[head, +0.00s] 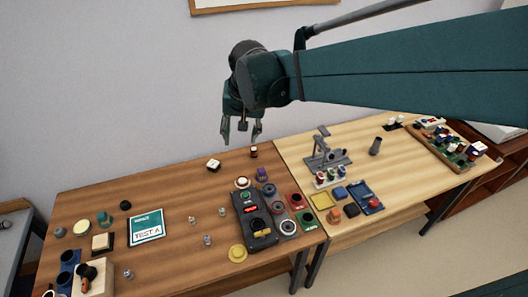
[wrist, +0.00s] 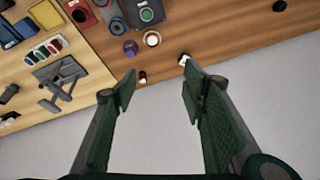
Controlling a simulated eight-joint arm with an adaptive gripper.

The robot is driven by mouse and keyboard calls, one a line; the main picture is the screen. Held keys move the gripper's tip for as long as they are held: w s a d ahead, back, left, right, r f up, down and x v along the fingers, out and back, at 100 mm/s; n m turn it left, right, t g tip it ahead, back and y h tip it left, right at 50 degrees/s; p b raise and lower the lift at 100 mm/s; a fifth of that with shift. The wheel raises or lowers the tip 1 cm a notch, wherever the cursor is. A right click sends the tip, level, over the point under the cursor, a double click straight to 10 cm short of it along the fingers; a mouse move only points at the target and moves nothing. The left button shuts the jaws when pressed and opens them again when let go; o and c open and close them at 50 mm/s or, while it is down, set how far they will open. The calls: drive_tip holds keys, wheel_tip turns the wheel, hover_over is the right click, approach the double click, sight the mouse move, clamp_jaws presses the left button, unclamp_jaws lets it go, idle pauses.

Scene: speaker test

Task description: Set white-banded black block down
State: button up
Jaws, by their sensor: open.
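My gripper (head: 242,138) is open and empty, raised above the back edge of the brown table. Its two fingers also show wide apart in the wrist view (wrist: 158,74), with nothing between them. A small block with a pale top and dark sides (head: 213,164) sits on the brown table, left of and below my gripper; it shows near the right fingertip in the wrist view (wrist: 184,60). A small dark piece with a light band (head: 254,152) stands near the back edge, also visible in the wrist view (wrist: 142,77). Which is the white-banded black block is too small to tell.
A dark control panel (head: 253,218) stands on the brown table with coloured pieces around it. A white and teal card (head: 146,227) lies at left. A grey stand (head: 324,152) is on the lighter table at right. Bare wood lies left of the pale-topped block.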

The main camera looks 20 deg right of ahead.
drive_tip(key=s+d+n+t, duration=0.1)
drive_tip(key=s+d+n, duration=0.1)
drive_tip(key=s, duration=0.8)
drive_tip(key=s+d+n+t, duration=0.2)
drive_tip(key=s+d, duration=0.1)
drive_tip(key=s, duration=0.7)
drive_tip(key=shift+s+f, duration=0.25)
drive_tip(key=shift+f, duration=0.2)
